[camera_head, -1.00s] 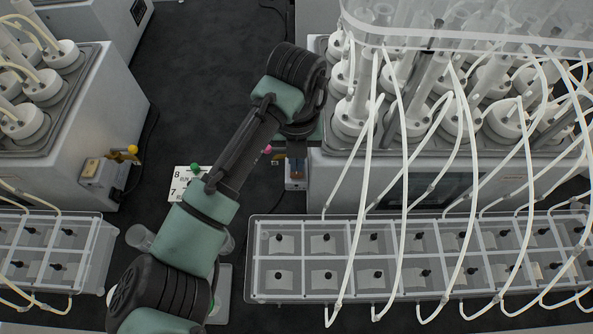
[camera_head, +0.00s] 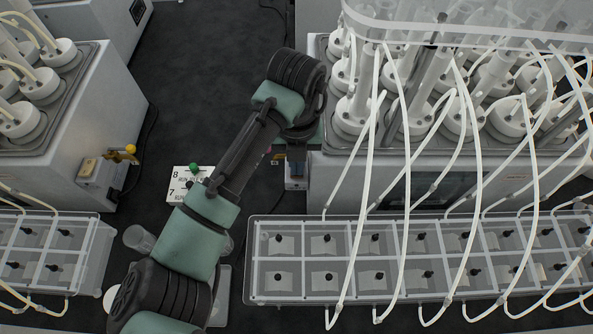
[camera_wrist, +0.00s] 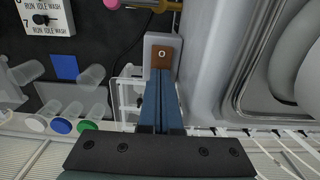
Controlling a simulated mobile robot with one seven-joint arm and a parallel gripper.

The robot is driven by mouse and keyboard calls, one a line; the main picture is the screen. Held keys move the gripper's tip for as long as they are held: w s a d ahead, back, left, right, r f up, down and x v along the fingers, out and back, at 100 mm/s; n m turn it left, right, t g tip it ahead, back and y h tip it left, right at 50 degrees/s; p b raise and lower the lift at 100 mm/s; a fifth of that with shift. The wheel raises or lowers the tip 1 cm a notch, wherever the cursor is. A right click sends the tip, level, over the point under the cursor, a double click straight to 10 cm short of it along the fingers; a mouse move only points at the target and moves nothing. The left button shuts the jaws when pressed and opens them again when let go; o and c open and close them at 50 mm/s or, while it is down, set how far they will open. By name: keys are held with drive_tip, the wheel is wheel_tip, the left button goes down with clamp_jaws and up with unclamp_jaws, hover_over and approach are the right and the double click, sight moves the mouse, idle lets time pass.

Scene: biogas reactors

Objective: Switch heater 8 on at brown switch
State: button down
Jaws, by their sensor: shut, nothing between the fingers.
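The brown switch (camera_wrist: 168,60) is a small brown plate with a pale round mark, on a light grey box (camera_wrist: 150,46). My gripper (camera_wrist: 160,72) is shut and empty. Its blue fingertips overlap the lower part of the brown plate in the wrist view; I cannot tell whether they touch it. In the head view, my gripper (camera_head: 296,168) points down over the same box (camera_head: 296,184), against the right reactor cabinet, and hides the switch. A white panel (camera_head: 185,183) marked 8 and 7 is partly behind my arm; it also shows in the wrist view (camera_wrist: 60,18).
A pink knob (camera_wrist: 112,4) on a brass fitting is beyond the switch. The reactor cabinet (camera_wrist: 204,60) stands close on the right. Another switch box (camera_head: 98,180) stands at left.

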drive_tip(key=shift+r+p, duration=2.75)
drive_tip(key=shift+r, duration=0.75)
drive_tip(key=shift+f, duration=0.1)
